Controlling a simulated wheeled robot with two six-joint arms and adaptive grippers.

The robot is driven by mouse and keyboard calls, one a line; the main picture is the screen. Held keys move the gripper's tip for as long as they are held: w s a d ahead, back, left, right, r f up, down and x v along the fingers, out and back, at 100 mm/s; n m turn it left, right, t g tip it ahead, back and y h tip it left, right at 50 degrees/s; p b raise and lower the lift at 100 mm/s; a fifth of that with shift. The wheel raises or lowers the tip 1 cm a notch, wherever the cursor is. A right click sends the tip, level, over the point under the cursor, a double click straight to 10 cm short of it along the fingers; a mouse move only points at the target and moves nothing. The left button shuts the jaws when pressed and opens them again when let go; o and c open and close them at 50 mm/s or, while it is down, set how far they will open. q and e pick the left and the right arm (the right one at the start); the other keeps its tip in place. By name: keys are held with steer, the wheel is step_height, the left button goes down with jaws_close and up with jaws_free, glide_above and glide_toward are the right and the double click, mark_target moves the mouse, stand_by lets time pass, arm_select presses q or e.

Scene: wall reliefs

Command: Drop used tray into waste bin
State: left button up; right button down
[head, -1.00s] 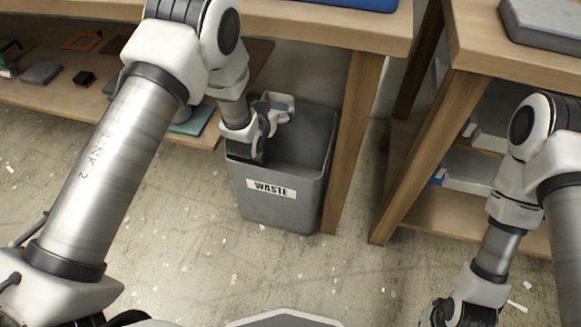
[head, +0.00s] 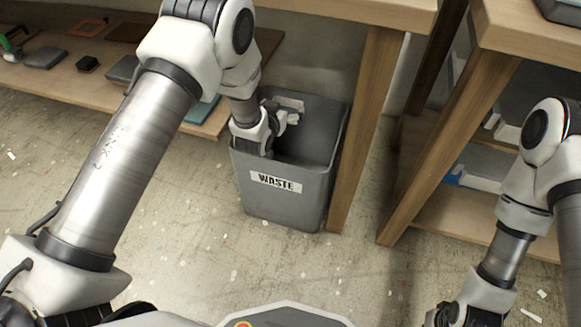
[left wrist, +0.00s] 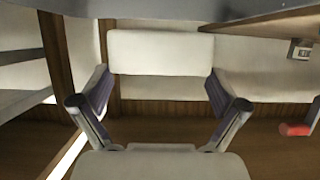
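The grey waste bin (head: 255,205), labelled WASTE, stands on the floor beside the wooden table leg. My left gripper (head: 284,118) is at the bin's opening, towards its left and back. A pale, round-cornered panel, which looks like the used tray (left wrist: 160,62), sits between the left fingertips in the left wrist view, with a finger at each side. In the head view only a small grey part of the tray (head: 290,104) shows past the fingers. The visible inside of the bin looks empty. My right gripper (head: 452,316) is low at the bottom edge, its fingers not clear.
A wooden table leg (head: 366,130) stands close to the bin's right. A low wooden shelf (head: 60,85) with several small items lies left of it. Another wooden bench (head: 440,150) is at the right. The floor (head: 190,250) in front of the bin is clear.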

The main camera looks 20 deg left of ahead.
arm_select(q)
steer(key=v, duration=1.2)
